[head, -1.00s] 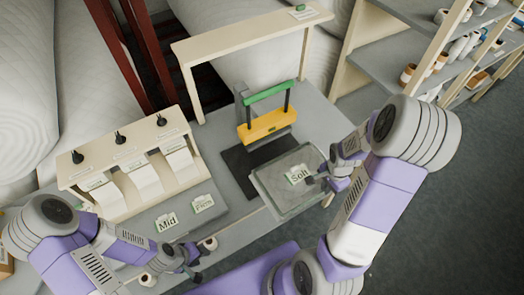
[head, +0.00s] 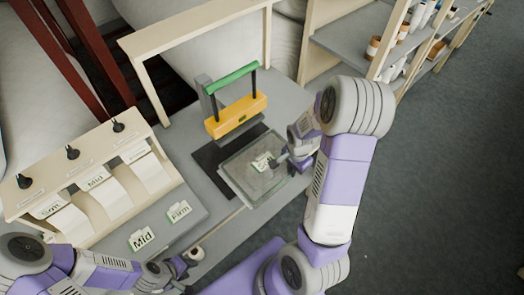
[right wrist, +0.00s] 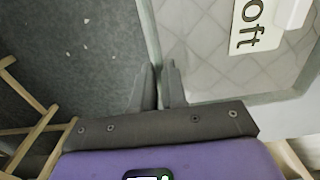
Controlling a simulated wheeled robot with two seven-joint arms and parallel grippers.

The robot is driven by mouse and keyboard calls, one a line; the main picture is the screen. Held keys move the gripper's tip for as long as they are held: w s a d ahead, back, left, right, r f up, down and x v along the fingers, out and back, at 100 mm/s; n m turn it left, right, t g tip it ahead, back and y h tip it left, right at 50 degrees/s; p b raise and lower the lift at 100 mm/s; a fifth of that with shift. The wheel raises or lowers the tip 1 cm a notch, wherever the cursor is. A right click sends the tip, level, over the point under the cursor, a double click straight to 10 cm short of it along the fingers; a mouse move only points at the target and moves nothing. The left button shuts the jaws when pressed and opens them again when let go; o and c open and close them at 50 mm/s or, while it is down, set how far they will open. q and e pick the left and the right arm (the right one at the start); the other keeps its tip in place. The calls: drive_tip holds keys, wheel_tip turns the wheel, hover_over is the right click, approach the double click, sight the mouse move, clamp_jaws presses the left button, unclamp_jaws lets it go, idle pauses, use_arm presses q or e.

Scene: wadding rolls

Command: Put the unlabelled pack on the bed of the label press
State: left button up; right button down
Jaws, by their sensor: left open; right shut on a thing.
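The pack (head: 240,180) is a flat, clear, quilted grey bag. A card reading "Soft" (head: 262,162) shows at its top face. My right gripper (head: 285,160) is shut on the pack's right edge; in the right wrist view its fingers (right wrist: 161,88) pinch the edge beside the card (right wrist: 247,28). The label press (head: 236,116) has a yellow head, raised, and a green handle. Its dark bed (head: 211,157) lies just left of the pack, which overlaps the bed's right side. I cannot tell whether the pack touches it. My left gripper (head: 180,271) is open and empty, low at left.
"Mid" (head: 141,238) and "Firm" (head: 179,211) cards lie on a grey mat. A label dispenser (head: 90,180) stands at left. A small roll (head: 196,253) is near my left gripper. A wooden frame (head: 200,25) arches behind the press. Shelves (head: 350,45) stand at back right.

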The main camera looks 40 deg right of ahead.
sight(268, 148)
drive_tip(key=w, duration=0.8)
drive_tip(key=w+a+p, duration=0.1)
drive_tip(key=w, duration=0.4)
drive_tip(key=shift+a, duration=0.1)
drive_tip(key=shift+f, duration=1.8)
drive_tip(key=c, duration=1.6)
unclamp_jaws()
drive_tip(key=shift+f, duration=0.15)
drive_tip(key=o, duration=0.4)
drive_tip(key=shift+o, duration=0.2)
drive_tip(key=shift+r, duration=0.2)
wheel_tip(268, 148, up, 12)
